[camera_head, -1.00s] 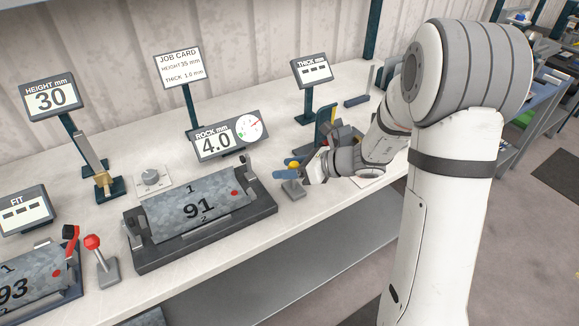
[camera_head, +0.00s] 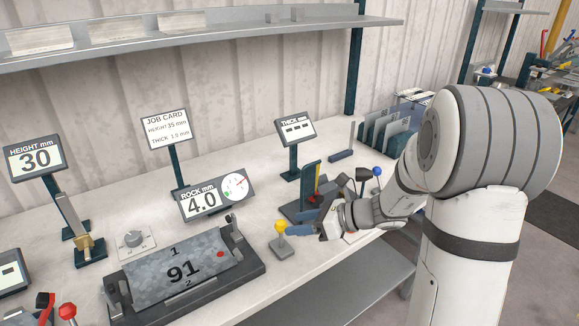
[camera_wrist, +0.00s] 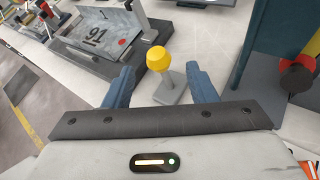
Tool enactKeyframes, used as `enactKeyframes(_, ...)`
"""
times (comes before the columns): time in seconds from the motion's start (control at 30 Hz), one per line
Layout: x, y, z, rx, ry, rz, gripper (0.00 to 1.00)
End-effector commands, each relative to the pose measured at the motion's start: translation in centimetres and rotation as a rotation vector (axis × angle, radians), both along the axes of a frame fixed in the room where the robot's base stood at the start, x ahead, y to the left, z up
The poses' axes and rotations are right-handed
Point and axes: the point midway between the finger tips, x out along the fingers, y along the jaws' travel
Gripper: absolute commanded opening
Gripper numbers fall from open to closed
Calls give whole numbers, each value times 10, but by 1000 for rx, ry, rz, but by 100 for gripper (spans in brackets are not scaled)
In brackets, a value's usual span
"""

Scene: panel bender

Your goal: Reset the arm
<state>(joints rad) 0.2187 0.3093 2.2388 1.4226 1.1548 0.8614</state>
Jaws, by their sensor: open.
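My gripper (camera_head: 303,222) is at the end of my white and grey arm, low over the right part of the bench. In the wrist view its two blue fingers (camera_wrist: 161,88) are apart with nothing held. A yellow-knobbed lever (camera_head: 280,230) stands on a grey base just left of the fingers in the head view. In the wrist view the yellow knob (camera_wrist: 158,58) shows between and beyond the fingertips. I cannot tell whether a finger touches it.
A grey fixture holding plate 91 (camera_head: 140,281) lies left of the lever. The ROCK display (camera_head: 200,203) reads 4.0, HEIGHT (camera_head: 35,160) reads 30, and the job card (camera_head: 167,127) says height 35, thick 1.0. A dark green device (camera_head: 311,184) stands close behind my gripper. A shelf (camera_head: 240,32) hangs above.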

Motion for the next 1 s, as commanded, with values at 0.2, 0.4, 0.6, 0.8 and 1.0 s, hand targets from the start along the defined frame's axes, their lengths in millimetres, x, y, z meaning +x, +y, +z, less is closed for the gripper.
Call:
enactKeyframes(0.2,-36,9,12,-156,-133,186,52)
enactKeyframes(0.4,-112,4,23,-510,-446,630,52)
enactKeyframes(0.6,-171,-31,30,-870,-758,1122,52)
enactKeyframes(0.8,-200,-71,42,-1149,-965,1539,52)
enactKeyframes(1.0,-207,-90,50,-1267,-1037,1735,52)
